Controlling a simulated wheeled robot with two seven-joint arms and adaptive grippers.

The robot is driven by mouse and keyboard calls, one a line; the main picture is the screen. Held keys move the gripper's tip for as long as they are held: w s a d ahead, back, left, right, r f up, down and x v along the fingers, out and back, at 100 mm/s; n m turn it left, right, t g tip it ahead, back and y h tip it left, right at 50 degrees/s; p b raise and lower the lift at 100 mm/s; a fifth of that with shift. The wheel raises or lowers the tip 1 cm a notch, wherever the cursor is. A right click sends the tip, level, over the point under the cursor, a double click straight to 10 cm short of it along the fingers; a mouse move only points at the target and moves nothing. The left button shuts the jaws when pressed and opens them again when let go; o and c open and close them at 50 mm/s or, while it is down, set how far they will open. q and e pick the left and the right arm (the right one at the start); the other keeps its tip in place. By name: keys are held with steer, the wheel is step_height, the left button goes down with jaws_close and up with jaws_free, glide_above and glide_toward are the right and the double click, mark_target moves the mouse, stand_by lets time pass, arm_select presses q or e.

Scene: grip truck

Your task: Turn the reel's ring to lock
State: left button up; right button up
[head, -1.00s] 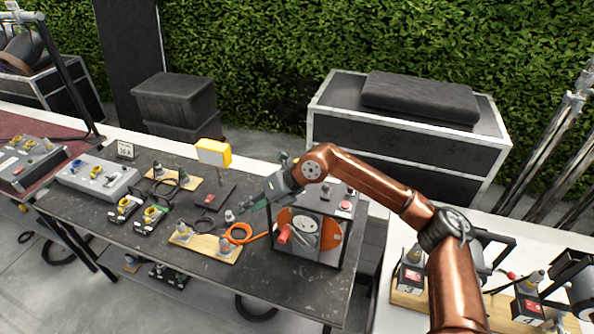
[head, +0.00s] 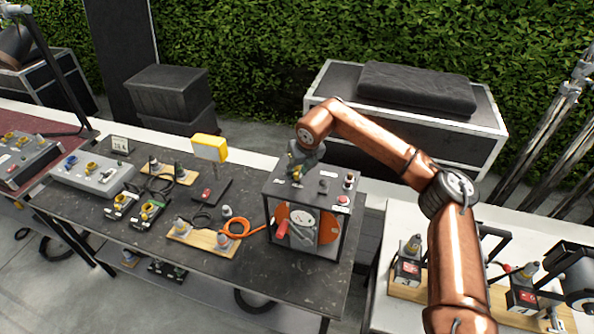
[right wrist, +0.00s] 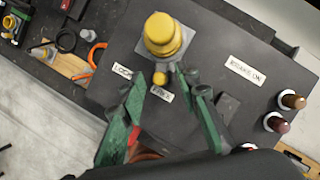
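The cable reel, with an orange drum (head: 329,226) and a red handle (head: 281,229), sits in a dark box frame on the table. On the box's top is a yellow ring (right wrist: 162,38) on a grey square base. Its small yellow lug (right wrist: 160,78) points at the FREE label (right wrist: 161,93); the LOCK label (right wrist: 122,71) is to its left. My right gripper (right wrist: 159,85) is open above the box top, its green fingers on either side of the lug; contact cannot be told. In the head view the right gripper (head: 296,172) largely hides the ring. My left gripper is not in view.
Knobs (right wrist: 276,122) stand on the box top to the right. A yellow block on a stand (head: 209,147), an orange cable (head: 240,228) and connectors on wooden boards (head: 204,240) lie left of the reel. Another table (head: 382,290) with devices is at right.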

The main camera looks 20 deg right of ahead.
steer(key=shift+f, duration=0.15)
steer(key=shift+c, duration=0.2)
jaws_close()
steer(key=shift+a, duration=0.1)
